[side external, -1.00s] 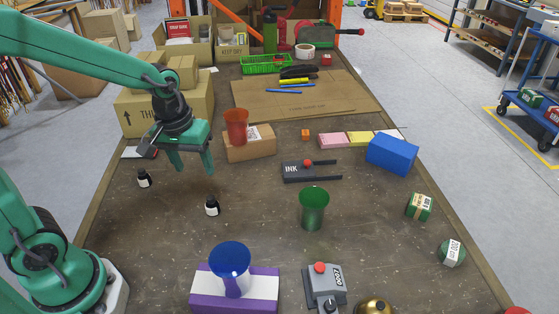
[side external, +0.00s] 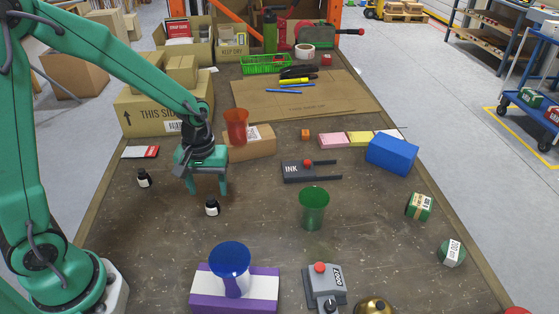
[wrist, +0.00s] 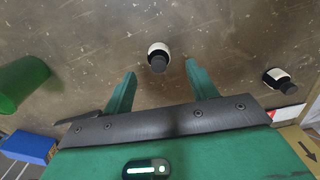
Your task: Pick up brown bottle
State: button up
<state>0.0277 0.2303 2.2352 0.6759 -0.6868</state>
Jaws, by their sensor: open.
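Two small dark bottles with black caps and white labels stand on the table; I cannot tell from the colour which is the brown one. The nearer bottle (side external: 212,208) stands just in front of my gripper (side external: 207,191). In the wrist view this bottle (wrist: 158,50) is just beyond the gap between the fingertips of my gripper (wrist: 159,71). My gripper is open and empty, fingers pointing down. The other bottle (side external: 143,178) stands to the left of my gripper; it shows at the right in the wrist view (wrist: 279,79).
A cardboard box (side external: 262,147) with an orange cup (side external: 236,128) stands behind my gripper. A blue cup (side external: 230,271) stands on a purple-and-white box (side external: 265,294) in front.

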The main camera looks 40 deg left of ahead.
aim_at(210, 198)
jog(key=shift+f, duration=0.45)
jog(key=shift+f, duration=0.15)
jog(key=shift+d+f, duration=0.1)
jog(key=shift+f, duration=2.3)
jog(key=shift+c, duration=0.5)
jog(key=c, duration=1)
